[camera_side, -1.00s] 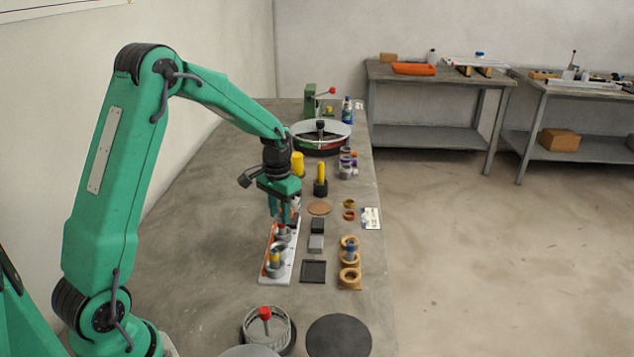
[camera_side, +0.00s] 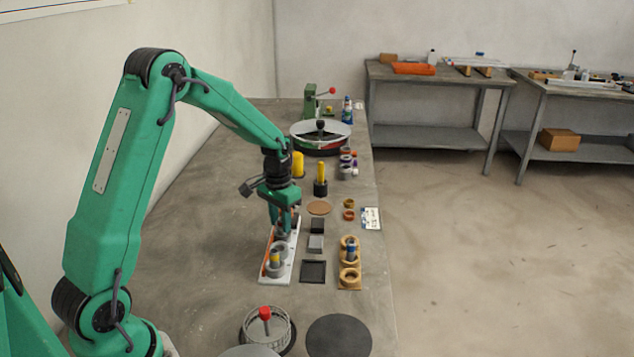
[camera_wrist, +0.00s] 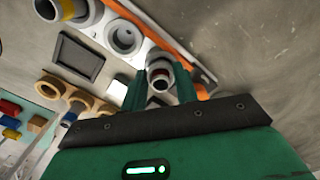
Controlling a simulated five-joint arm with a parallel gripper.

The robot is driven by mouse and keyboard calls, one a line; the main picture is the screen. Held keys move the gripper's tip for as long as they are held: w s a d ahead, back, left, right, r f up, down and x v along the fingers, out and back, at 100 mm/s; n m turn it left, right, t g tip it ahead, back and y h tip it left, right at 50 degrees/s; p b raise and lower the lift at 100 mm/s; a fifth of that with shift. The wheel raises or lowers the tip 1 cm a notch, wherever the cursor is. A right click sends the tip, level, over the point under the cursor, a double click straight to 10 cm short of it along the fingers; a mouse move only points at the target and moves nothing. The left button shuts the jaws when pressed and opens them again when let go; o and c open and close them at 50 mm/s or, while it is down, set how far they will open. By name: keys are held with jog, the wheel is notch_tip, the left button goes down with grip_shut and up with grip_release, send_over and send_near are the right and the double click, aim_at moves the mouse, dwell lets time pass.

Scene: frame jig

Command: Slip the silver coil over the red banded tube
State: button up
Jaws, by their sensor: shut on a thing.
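My gripper (camera_side: 284,232) is low over the far part of a white jig plate (camera_side: 291,262). In the wrist view its two green fingers (camera_wrist: 160,88) are shut on a grey, ring-shaped piece (camera_wrist: 160,66), apparently the silver coil. A dark reddish patch shows inside or just below the piece, perhaps the red banded tube. The fingers hide most of it in the side view, so I cannot tell how far the coil is around the tube. Nearer on the plate, a yellow-banded tube (camera_side: 275,258) stands inside a grey ring.
Right of the plate are a dark square tray (camera_side: 313,272), small grey blocks (camera_side: 316,243) and a wooden holder (camera_side: 349,282) with a blue-banded tube. Farther back stand a yellow cylinder (camera_side: 298,164) and a round dial-like fixture (camera_side: 320,136). The bench left of the plate is clear.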

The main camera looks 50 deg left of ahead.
jog(key=shift+f, duration=0.45)
dwell(0.3)
jog(key=o, duration=1)
jog(key=shift+o, duration=1)
jog(key=shift+r, duration=0.15)
jog(key=shift+r, duration=0.6)
jog(key=shift+r, duration=3.5)
